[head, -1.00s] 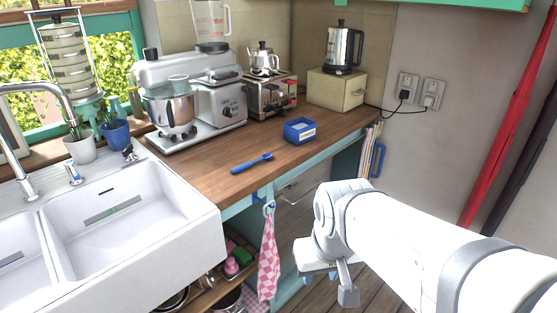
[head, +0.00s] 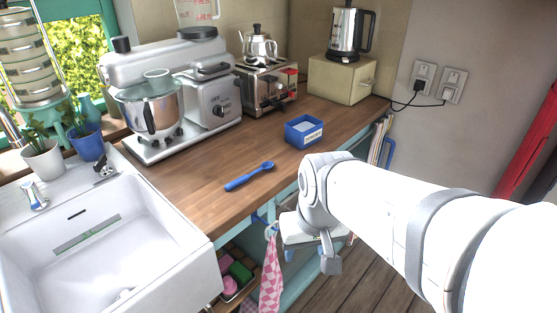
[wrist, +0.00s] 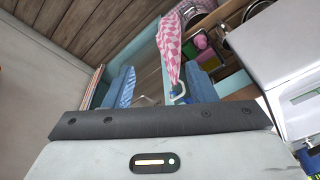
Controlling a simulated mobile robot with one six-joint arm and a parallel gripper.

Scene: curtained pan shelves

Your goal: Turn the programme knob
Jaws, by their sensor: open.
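I cannot tell for sure which control is the programme knob. A dark knob (head: 218,110) shows on the side of the silver stand mixer (head: 195,92), and small controls show on the toaster front (head: 278,103). A grey front with a bar handle under the counter is mostly hidden by my arm in the head view. My gripper (wrist: 158,70) is open and empty in the wrist view, its blue fingers apart. It is low in front of the counter, near the pink checked towel (wrist: 171,48), which also shows in the head view (head: 271,274).
A blue spoon (head: 249,177) and a blue box (head: 304,131) lie on the wooden counter (head: 195,185). The white sink (head: 200,270) is at left. A kettle (head: 350,32) stands on a cream box (head: 340,80). Wooden floor (head: 372,282) is clear below my arm.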

